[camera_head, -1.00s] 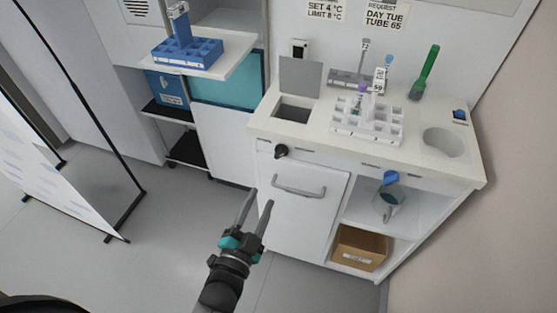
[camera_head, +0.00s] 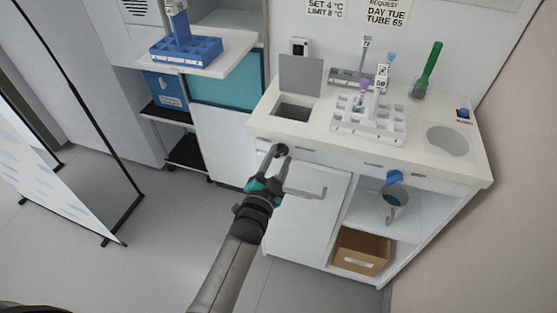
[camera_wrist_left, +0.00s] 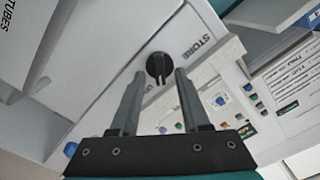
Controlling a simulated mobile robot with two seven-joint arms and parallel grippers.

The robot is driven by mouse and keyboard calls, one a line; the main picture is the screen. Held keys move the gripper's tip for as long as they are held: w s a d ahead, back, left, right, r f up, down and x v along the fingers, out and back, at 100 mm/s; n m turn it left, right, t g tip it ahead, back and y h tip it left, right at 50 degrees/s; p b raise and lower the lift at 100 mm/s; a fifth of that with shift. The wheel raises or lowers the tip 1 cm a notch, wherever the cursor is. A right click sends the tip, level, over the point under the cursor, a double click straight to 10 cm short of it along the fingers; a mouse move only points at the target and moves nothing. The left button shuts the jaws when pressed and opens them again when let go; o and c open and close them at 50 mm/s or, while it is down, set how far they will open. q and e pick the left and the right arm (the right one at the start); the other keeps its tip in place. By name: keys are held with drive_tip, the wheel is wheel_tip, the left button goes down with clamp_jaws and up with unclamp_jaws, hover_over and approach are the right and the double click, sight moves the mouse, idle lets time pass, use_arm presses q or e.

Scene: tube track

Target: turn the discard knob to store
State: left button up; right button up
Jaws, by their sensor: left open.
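The discard knob (camera_head: 281,149) is a small black round knob on the front of the white counter, above the cabinet door handle. In the left wrist view the knob (camera_wrist_left: 159,67) shows beyond the fingertips, with the word STORE (camera_wrist_left: 201,47) printed to its right. My left gripper (camera_head: 277,154) is open, its two dark fingers pointing at the knob and partly overlapping it in the head view. In the left wrist view the knob lies between and just past the fingertips (camera_wrist_left: 160,76); I cannot tell whether they touch it. My right gripper is not in view.
The door handle (camera_head: 306,193) sits just right of the left gripper. A cardboard box (camera_head: 361,251) is on the lower shelf.

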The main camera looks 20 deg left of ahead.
use_arm(q)
clamp_jaws()
idle(0.4)
